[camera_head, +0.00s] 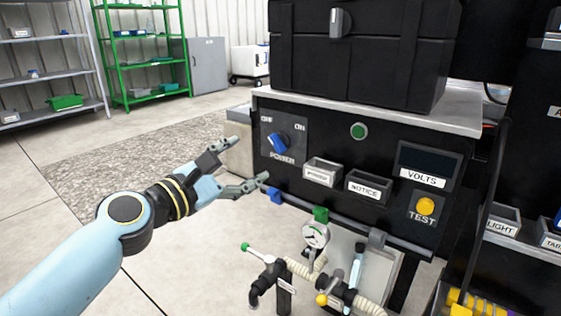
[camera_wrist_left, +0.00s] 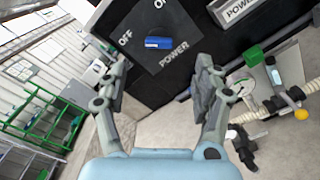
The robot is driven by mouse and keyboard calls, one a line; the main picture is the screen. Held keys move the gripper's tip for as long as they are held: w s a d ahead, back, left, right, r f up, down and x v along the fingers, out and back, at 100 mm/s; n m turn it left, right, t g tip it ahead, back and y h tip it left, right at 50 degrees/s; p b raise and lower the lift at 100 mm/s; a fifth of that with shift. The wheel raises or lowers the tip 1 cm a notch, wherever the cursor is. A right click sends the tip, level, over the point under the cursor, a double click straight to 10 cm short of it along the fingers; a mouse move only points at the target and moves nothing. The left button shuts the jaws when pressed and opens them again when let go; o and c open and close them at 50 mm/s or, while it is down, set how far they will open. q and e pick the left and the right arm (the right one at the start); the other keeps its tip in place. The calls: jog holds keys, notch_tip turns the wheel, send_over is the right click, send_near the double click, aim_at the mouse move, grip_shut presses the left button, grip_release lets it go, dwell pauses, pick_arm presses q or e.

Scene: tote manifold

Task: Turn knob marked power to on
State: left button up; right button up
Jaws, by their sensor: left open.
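The blue power knob (camera_head: 278,139) sits on a dark plate marked OFF, ON and POWER at the left of the black panel. Its handle is tilted, with the upper end toward OFF. In the left wrist view the knob (camera_wrist_left: 158,43) lies between and beyond my fingers. My left gripper (camera_head: 251,162) is open and empty, just left of the panel in the head view, apart from the knob. It also shows in the left wrist view (camera_wrist_left: 158,78). My right gripper is not in view.
A black case (camera_head: 362,60) stands on top of the panel. A green button (camera_head: 358,131), label bins (camera_head: 322,172), a VOLTS display (camera_head: 428,160) and a yellow TEST button (camera_head: 425,206) are to the right. A pipe with a gauge (camera_head: 315,236) and valves runs below. Floor at left is clear.

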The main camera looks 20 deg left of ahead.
aim_at(276, 144)
pick_arm(q)
jog(key=b+x, duration=0.1)
jog(key=x, duration=0.9)
jog(key=shift+w, duration=0.25)
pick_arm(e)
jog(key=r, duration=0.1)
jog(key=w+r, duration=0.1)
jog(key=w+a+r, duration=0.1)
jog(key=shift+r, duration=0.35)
pick_arm(q)
jog(key=shift+c, duration=0.4)
jog(key=c, duration=1.1)
jog(key=shift+b, duration=0.3)
